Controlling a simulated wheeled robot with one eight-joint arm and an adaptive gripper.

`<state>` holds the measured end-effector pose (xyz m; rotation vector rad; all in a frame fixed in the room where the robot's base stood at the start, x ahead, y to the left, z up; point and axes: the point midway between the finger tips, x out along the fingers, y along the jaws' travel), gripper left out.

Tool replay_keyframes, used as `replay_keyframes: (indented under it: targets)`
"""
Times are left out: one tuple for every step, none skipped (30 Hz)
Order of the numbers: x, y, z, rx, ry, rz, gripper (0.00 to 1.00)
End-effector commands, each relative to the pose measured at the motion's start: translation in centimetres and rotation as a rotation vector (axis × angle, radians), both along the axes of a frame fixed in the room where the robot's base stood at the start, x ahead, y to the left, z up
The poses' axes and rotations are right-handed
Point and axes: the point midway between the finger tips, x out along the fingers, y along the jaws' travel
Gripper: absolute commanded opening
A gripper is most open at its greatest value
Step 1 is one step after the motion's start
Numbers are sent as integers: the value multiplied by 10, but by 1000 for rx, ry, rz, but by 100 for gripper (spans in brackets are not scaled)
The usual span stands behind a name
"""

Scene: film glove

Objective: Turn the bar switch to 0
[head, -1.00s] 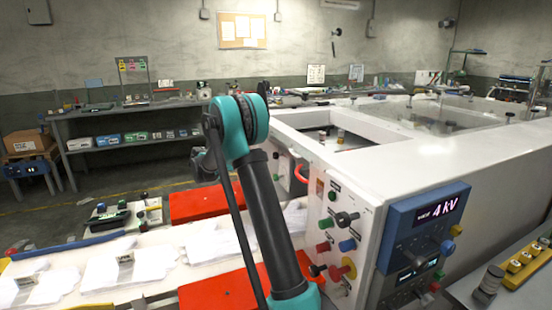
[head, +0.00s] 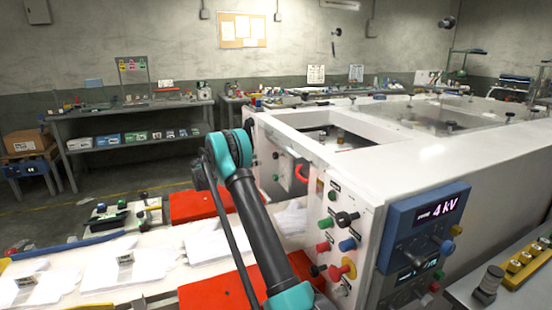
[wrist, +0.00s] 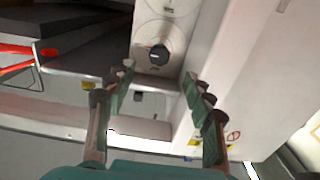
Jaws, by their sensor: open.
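In the wrist view a dark rotary knob (wrist: 158,54) with a small light mark sits on a round white dial plate on a pale panel. It looks like the bar switch, but its label and setting are too small to read. My gripper (wrist: 160,82) is open and empty, its two fingers either side of the line to the knob. The knob shows just beyond the fingertips, apart from them. In the head view my gripper is hidden behind my arm.
The white machine's front panel (head: 330,215) carries several coloured buttons and knobs beside my arm. A blue display box (head: 425,228) reads 4 kV. In the wrist view a dark ledge (wrist: 95,65) is left of the knob.

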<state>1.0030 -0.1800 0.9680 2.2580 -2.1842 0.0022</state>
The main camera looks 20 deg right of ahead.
Motion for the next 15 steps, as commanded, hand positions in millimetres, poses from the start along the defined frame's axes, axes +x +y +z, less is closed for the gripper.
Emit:
replay_keyframes:
  targets:
    - [0,-12,0,0,0,-2,53]
    - [0,-18,0,0,0,-2,53]
    - [0,-26,0,0,0,-2,53]
    - [0,-32,0,0,1,-2,53]
    - [1,-38,0,1,1,-2,53]
    - [1,-46,0,1,1,-2,53]
    - [1,-51,0,1,1,-2,53]
    - [1,-57,0,1,1,-2,53]
    - [1,-65,0,1,1,-2,53]
    - [2,-71,0,1,1,-2,53]
    - [2,-76,0,1,1,-2,53]
    - [2,-82,0,1,1,-1,53]
    - [2,-87,0,1,1,-1,53]
    - [2,-91,0,1,1,-1,53]
    - [3,-96,0,1,1,-1,53]
